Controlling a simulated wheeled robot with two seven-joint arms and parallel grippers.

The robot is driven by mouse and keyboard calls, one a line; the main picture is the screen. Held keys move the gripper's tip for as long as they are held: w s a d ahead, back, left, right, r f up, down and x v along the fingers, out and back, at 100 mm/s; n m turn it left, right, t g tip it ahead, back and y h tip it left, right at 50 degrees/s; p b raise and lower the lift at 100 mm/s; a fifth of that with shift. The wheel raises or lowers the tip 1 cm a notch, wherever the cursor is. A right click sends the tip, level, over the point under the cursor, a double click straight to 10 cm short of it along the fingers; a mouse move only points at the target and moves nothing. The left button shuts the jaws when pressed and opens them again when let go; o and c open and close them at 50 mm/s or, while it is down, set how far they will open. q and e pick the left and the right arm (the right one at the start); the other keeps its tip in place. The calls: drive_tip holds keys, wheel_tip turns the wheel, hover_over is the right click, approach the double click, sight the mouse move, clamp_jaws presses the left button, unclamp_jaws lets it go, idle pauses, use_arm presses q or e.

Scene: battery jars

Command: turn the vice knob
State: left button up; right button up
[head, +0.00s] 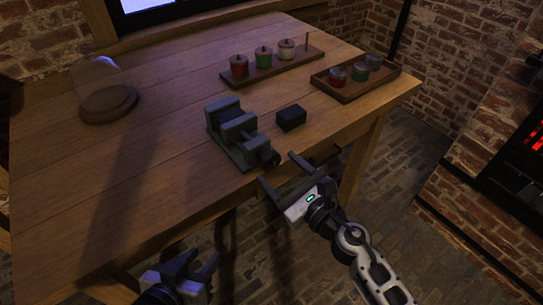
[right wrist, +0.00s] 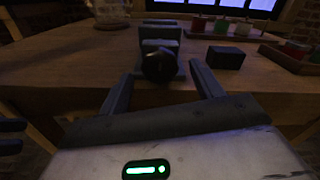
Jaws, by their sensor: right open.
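The grey-green vice (head: 233,132) stands on the wooden table near its front edge. Its dark round knob (head: 270,157) faces the front edge. In the right wrist view the knob (right wrist: 159,66) is straight ahead, between the lines of the two fingers and beyond their tips. My right gripper (head: 278,171) is open and empty, just in front of the knob and apart from it; its fingers also show in the right wrist view (right wrist: 161,80). My left gripper (head: 204,262) is low in front of the table, with its fingers apart and nothing visible between them.
A small black block (head: 291,117) lies right of the vice. A board (head: 262,70) and a wooden tray (head: 352,88) at the back right hold small coloured jars. A glass dome on a round wooden base (head: 108,105) stands at the left. The table's front left (head: 100,200) is clear.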

sight(274, 166)
drive_tip(key=shift+x, duration=1.9)
drive_tip(key=c, duration=1)
